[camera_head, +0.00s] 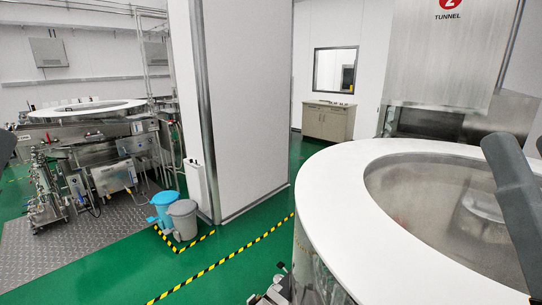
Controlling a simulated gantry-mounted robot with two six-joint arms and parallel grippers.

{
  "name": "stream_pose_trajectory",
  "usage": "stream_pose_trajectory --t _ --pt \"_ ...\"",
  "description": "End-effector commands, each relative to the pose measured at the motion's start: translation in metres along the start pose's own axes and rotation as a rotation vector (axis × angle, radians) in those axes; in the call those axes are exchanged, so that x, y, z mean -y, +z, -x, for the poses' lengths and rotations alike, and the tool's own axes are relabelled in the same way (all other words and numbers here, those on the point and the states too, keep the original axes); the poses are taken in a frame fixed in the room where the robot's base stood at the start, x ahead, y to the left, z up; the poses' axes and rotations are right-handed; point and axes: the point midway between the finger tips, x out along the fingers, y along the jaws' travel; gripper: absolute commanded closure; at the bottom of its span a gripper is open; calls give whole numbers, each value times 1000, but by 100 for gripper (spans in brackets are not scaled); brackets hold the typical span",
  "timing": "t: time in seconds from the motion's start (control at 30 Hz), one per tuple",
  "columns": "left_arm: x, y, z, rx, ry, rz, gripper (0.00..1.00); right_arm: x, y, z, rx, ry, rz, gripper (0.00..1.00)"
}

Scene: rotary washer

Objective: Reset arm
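A dark grey link of my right arm (515,195) comes in at the right edge and hangs in front of the near round machine. Its gripper is outside the picture. A small dark part, which looks like a piece of my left arm (5,146), shows at the far left edge. No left gripper shows. The near rotary machine (335,215) has a wide white ring top around a metal and clear-looking bowl, and fills the lower right. I see nothing held by either arm.
A blue bin (163,205) and a grey bin (183,217) stand by a white pillar (240,110). A second round-topped machine (90,108) stands at the left. A cabinet (328,122) is at the back. Green floor (225,255) is open in the middle. Small grey parts (272,291) show at the bottom.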

Motion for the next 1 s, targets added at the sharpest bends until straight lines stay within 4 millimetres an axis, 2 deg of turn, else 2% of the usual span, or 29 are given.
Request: stream_pose_trajectory --t 0.03,0.17,0.4,0.5,0.67,1.0 --pt "-3 -29 -37 7 7 8 100 0 -36 -36 -8 -1 -1 50" --pt "-4 -65 -77 8 9 11 100 0 -74 -75 -10 0 0 50" --pt "-4 -140 -160 8 10 14 100 0 -150 -157 -9 0 0 50" --pt "-4 -163 -186 9 10 15 100 0 -174 -182 -9 -1 0 50" --pt "-4 -179 -203 9 11 15 100 0 -190 -200 -8 0 0 50" --pt "-4 -177 -201 8 11 16 100 0 -188 -198 -8 0 0 50"
